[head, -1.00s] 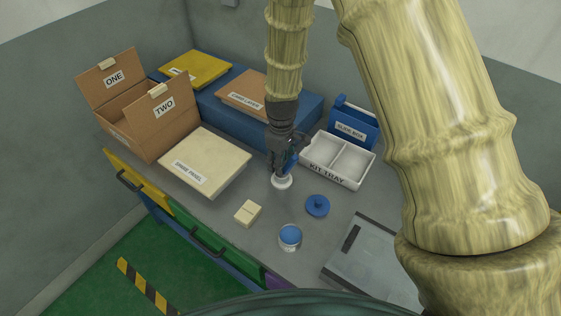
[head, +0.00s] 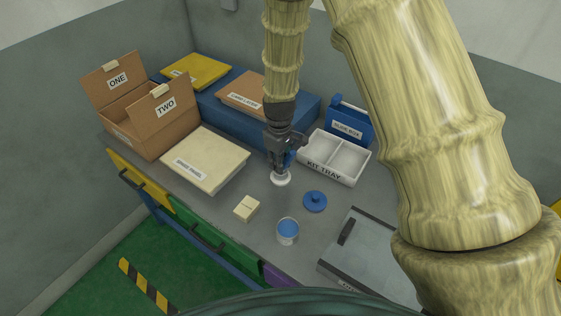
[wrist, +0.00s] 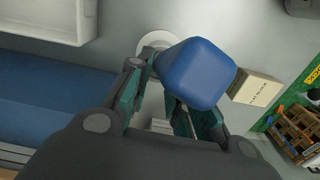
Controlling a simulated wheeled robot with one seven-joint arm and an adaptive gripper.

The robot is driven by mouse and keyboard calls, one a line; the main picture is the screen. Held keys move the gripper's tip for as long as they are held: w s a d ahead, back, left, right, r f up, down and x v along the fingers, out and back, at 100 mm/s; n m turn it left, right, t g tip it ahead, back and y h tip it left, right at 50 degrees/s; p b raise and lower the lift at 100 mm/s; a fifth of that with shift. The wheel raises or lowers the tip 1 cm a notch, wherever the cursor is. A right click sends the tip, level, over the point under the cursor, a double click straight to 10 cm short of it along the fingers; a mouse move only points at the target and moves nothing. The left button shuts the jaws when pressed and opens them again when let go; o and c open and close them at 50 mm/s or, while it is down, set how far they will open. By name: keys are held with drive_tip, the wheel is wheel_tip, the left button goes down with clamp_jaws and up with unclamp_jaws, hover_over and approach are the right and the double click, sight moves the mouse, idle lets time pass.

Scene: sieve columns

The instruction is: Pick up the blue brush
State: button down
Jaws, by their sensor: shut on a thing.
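The blue brush (wrist: 197,73) shows in the wrist view as a rounded blue block between the fingers of my gripper (wrist: 166,84). My gripper is shut on it. In the head view my gripper (head: 282,163) points down over the grey worktop, and the brush's blue (head: 290,158) shows at its right side. A white round piece (head: 281,180) sits just below the fingertips; it also shows behind the blue block in the wrist view (wrist: 152,42). I cannot tell whether it belongs to the brush or touches the worktop.
The white kit tray (head: 333,179) and blue slide box (head: 348,122) stand right of my gripper. A blue lid (head: 315,203), a blue-topped jar (head: 288,230) and a cream block (head: 246,207) lie nearer. A cream panel (head: 207,160) and open carton (head: 143,128) are left.

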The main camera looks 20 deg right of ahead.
drive_tip(key=shift+w+r, duration=0.15)
drive_tip(key=shift+r, duration=0.05)
drive_tip(key=shift+s+r, duration=0.2)
drive_tip(key=shift+r, duration=0.6)
drive_tip(key=shift+w+r+b, duration=0.1)
drive_tip(key=shift+r+b, duration=0.35)
drive_tip(key=shift+r, duration=0.35)
drive_tip(key=s+d+r+b, duration=0.1)
drive_tip(key=s+d+b, duration=0.1)
drive_tip(key=s, duration=1.4)
drive_tip(key=shift+r, duration=0.25)
drive_tip(key=shift+d, duration=0.1)
